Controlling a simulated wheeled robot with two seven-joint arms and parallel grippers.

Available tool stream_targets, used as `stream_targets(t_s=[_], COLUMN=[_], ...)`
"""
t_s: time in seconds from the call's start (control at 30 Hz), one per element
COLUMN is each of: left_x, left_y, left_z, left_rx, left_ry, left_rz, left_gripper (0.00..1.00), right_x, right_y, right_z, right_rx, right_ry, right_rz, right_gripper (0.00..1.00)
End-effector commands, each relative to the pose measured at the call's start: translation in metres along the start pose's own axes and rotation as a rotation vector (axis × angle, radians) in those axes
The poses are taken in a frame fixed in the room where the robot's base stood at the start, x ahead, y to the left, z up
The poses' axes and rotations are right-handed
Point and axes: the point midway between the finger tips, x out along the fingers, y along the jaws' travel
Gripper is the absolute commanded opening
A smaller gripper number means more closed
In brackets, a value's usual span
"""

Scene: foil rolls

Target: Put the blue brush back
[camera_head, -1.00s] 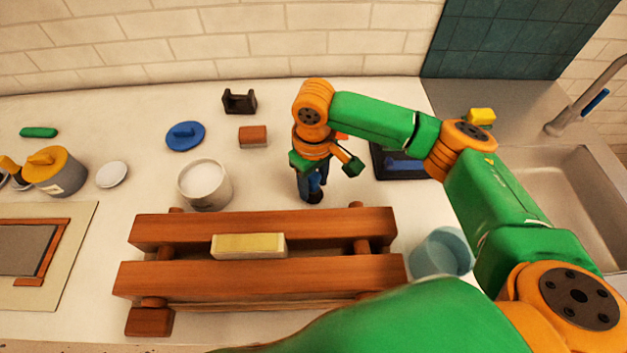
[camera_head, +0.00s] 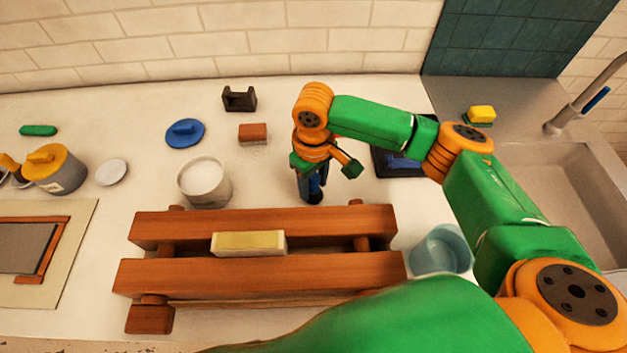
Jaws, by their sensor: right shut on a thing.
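My right gripper (camera_head: 311,195) points down at the counter behind the wooden rack, in the middle of the head view. It is shut on a blue thing, which looks like the blue brush (camera_head: 317,182). The fingers and wrist hide most of the brush, so its shape is unclear. The fingertips are close to the counter; I cannot tell whether the brush touches it. A dark tray (camera_head: 385,172) with a blue inside lies just right of the gripper, partly hidden by my right arm. My left gripper is not in view.
The wooden rack (camera_head: 200,278) with a pale yellow block (camera_head: 249,243) stands in front. A white cup (camera_head: 204,184), blue lid (camera_head: 185,134), brown block (camera_head: 252,133) and dark holder (camera_head: 239,99) are to the left. A teal cup (camera_head: 441,250) stands right of the rack.

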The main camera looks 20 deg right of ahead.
Motion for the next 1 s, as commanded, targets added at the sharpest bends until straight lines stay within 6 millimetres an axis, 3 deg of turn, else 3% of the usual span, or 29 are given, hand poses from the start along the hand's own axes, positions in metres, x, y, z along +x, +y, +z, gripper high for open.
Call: stream_targets(t_s=[0.2, 0.23, 0.37, 0.57, 0.63, 0.67, 1.0], left_x=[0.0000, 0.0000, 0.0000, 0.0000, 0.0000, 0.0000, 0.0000], left_y=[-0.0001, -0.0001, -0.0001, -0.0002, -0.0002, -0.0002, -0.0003], left_z=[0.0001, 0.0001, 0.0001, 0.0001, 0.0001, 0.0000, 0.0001], left_rx=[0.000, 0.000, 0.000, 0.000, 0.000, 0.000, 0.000], left_ry=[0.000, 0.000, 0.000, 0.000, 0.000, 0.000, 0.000], left_rz=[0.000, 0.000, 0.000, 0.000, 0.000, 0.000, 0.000], left_gripper=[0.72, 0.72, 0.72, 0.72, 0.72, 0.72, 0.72], right_x=[0.0002, 0.0002, 0.0002, 0.0002, 0.0002, 0.0002, 0.0002], right_y=[-0.0001, -0.0001, -0.0001, 0.0000, 0.0000, 0.0000, 0.0000], right_z=[-0.0001, -0.0001, -0.0001, -0.0001, -0.0001, -0.0001, -0.0001], right_rx=[0.000, 0.000, 0.000, 0.000, 0.000, 0.000, 0.000], right_ry=[0.000, 0.000, 0.000, 0.000, 0.000, 0.000, 0.000], right_rz=[0.000, 0.000, 0.000, 0.000, 0.000, 0.000, 0.000], right_gripper=[0.00, 0.53, 0.86, 0.86, 0.99, 1.00, 1.00])
